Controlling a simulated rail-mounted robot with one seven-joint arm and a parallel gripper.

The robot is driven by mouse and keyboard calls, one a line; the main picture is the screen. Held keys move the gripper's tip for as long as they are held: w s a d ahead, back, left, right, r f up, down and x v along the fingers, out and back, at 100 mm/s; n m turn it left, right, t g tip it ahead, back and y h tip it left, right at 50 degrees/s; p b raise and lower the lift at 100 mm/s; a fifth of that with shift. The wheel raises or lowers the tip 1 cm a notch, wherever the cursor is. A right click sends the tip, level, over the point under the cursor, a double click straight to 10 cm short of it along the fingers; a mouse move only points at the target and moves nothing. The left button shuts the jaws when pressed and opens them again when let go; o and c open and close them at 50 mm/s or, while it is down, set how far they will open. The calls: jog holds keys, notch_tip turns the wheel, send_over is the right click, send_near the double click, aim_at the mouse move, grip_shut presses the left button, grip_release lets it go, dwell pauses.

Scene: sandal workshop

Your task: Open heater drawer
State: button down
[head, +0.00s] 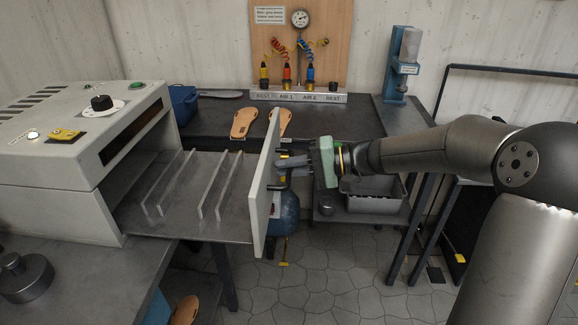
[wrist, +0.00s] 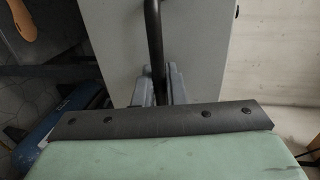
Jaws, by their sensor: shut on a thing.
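The heater (head: 50,160) is a pale grey box on the bench at the left of the head view. Its drawer (head: 190,226) is pulled far out to the right, a flat metal tray with several upright dividers. The pale front panel (head: 263,190) stands at the drawer's right end and also fills much of the wrist view (wrist: 110,45). My gripper (head: 284,168) is at the panel's outer side. In the wrist view its grey fingers (wrist: 160,88) are shut around the dark bar handle (wrist: 153,35). The lower part of the handle is hidden behind my gripper.
Two tan sandal soles (head: 242,123) lie on the dark back bench. A dark round weight (head: 25,280) sits front left. Tiled floor (head: 335,285) is open below my arm.

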jog(key=c, duration=1.6)
grip_release()
jog(key=v, duration=1.7)
jog(key=shift+d, duration=0.15)
